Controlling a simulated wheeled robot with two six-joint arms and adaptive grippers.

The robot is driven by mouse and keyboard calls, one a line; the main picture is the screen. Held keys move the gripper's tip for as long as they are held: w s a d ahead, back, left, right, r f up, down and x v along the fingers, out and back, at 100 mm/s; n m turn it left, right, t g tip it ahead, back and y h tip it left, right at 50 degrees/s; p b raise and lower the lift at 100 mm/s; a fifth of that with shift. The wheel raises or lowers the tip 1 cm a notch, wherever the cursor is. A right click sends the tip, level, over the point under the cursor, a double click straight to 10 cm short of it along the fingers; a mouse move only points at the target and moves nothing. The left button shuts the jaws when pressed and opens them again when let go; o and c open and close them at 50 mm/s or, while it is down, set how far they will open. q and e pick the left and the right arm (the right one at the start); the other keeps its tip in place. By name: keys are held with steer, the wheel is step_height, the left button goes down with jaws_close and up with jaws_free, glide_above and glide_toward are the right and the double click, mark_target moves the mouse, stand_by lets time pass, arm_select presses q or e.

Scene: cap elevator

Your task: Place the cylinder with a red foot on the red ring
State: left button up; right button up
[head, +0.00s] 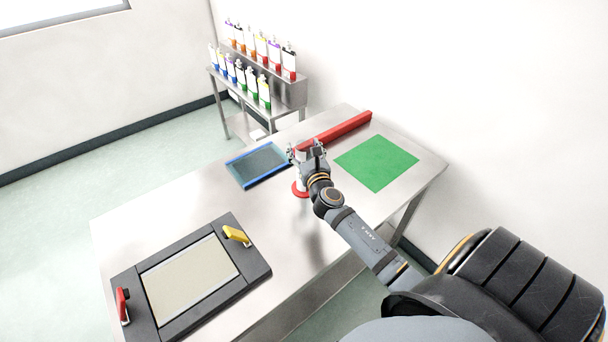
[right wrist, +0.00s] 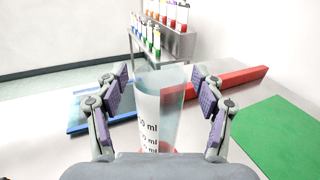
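A clear, whitish cylinder (right wrist: 160,105) with dark "ml" markings stands upright between the fingers of my right gripper (right wrist: 162,92) in the right wrist view. The fingers are spread on both sides with a visible gap, so the gripper is open around it. In the head view my right gripper (head: 306,150) is over the cylinder and hides most of it. A round red shape (head: 300,189) shows at the cylinder's base on the table; I cannot tell whether it is the foot, the ring or both. My left gripper is not in view.
On the metal table (head: 150,215) lie a blue-framed tray (head: 258,165), a green mat (head: 376,162), a long red bar (head: 345,127) and a dark panel (head: 190,280) with red and yellow handles. A rack (head: 262,115) of bottles stands behind.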

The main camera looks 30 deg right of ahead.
jaws_close()
steer(key=shift+r, duration=0.1)
